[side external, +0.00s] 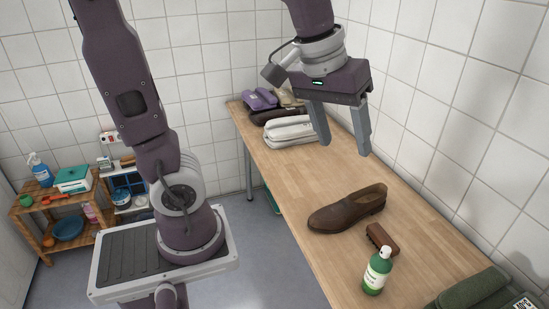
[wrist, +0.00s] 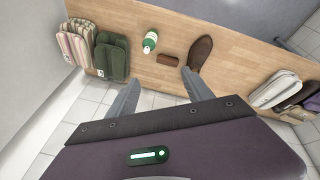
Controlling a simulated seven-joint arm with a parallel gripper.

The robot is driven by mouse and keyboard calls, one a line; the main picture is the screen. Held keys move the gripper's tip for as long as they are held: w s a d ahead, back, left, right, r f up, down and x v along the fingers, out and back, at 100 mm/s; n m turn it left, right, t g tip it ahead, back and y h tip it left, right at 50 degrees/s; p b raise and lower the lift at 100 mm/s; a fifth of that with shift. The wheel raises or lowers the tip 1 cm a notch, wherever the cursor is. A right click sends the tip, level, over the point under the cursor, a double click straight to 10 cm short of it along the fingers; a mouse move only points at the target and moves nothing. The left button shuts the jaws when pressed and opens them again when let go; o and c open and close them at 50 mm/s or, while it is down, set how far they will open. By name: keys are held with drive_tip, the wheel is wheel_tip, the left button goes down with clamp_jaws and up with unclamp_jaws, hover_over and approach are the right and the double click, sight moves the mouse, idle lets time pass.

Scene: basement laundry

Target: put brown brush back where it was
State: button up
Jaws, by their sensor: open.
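The brown brush (side external: 381,238) lies on the wooden table between the brown shoe and the green bottle. It also shows in the wrist view (wrist: 167,60) as a small brown block. My gripper (side external: 343,148) is open and empty, well above the table and up and to the left of the brush in the side view. In the wrist view its two fingers (wrist: 163,92) are spread apart, with the brush beyond them.
A brown shoe (side external: 347,209) and a green-and-white bottle (side external: 377,271) stand close to the brush. A tiled wall runs along the table's right side.

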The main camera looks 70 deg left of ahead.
drive_tip(key=s+f+m+t, duration=0.1)
drive_tip(key=s+m, duration=0.4)
drive_tip(key=s, duration=0.7)
drive_tip(key=shift+s+d+f+t, duration=0.15)
drive_tip(key=shift+d+f+t, duration=0.05)
drive_tip(key=shift+f+t, duration=0.15)
